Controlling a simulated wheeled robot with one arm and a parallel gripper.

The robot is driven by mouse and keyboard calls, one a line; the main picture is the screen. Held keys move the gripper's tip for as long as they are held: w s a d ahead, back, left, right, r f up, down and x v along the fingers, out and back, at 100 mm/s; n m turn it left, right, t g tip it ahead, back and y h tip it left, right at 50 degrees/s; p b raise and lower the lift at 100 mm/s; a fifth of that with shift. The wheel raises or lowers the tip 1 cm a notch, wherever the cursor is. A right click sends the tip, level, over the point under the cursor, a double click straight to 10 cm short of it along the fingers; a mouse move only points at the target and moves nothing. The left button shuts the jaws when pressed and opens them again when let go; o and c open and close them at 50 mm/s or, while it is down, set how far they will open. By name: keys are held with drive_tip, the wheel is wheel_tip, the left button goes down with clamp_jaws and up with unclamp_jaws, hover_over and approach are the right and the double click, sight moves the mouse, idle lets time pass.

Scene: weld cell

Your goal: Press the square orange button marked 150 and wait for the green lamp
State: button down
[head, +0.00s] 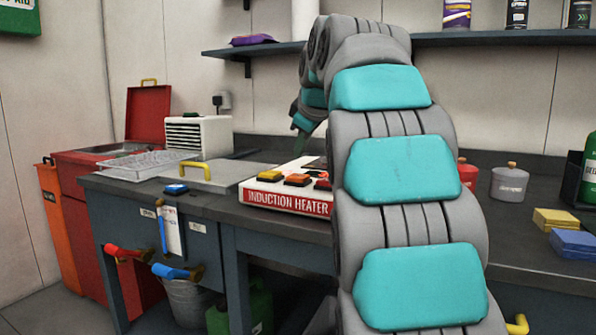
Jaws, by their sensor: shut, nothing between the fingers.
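The induction heater (286,200) is a white box with a red front label on the bench, left of my arm. On its sloped top are a yellow-orange button (270,176), an orange button (298,180) and a red button (323,185) partly behind my arm. Their markings are too small to read, so I cannot tell which is 150. No lit green lamp shows; part of the panel is hidden by my arm. My gripper (299,148) is small and partly hidden, pointing down above and behind the buttons, apart from them. It looks shut and empty.
Left of the heater lie a grey plate with a yellow handle (194,167), a clear tray (148,164) and a white vented box (198,137). Grey (509,183) and red containers stand right of my arm. A shelf (470,39) runs above.

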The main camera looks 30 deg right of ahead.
drive_tip(key=shift+r+p, duration=0.65)
drive_tip(key=shift+r, duration=0.6)
